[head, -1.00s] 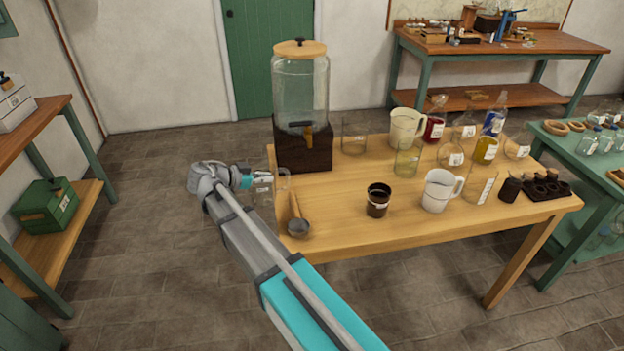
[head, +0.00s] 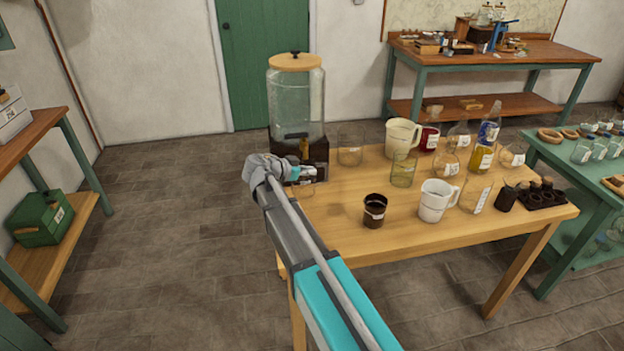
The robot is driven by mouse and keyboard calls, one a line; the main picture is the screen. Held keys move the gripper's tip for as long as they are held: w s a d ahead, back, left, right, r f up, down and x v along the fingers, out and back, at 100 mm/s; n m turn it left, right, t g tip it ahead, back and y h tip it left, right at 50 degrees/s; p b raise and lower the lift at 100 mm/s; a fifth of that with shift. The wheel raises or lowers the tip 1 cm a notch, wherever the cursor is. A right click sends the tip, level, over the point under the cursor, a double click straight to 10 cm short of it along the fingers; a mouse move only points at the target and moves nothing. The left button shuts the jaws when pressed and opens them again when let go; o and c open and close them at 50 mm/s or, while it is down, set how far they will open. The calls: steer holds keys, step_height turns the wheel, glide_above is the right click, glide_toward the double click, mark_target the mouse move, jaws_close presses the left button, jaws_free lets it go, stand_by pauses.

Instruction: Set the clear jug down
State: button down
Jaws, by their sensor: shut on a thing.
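My gripper (head: 308,173) is at the left end of the wooden table, in front of the dark base of the glass dispenser. It is shut on a clear jug (head: 306,189), of which only a faint transparent part shows just below the fingers. My wrist and arm hide most of the jug. I cannot tell whether its bottom touches the tabletop.
The dispenser (head: 296,100) stands right behind my gripper. A clear beaker (head: 350,150), a dark cup (head: 375,210), a white jug (head: 436,200), a cream jug (head: 402,136) and several bottles crowd the wooden table (head: 400,240). Bare wood lies between dark cup and dispenser.

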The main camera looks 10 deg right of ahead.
mark_target(307, 178)
steer(key=shift+w+d, duration=0.2)
steer(key=shift+d, duration=0.35)
steer(key=shift+f+b, duration=1.8)
steer(key=c, duration=0.8)
jaws_free()
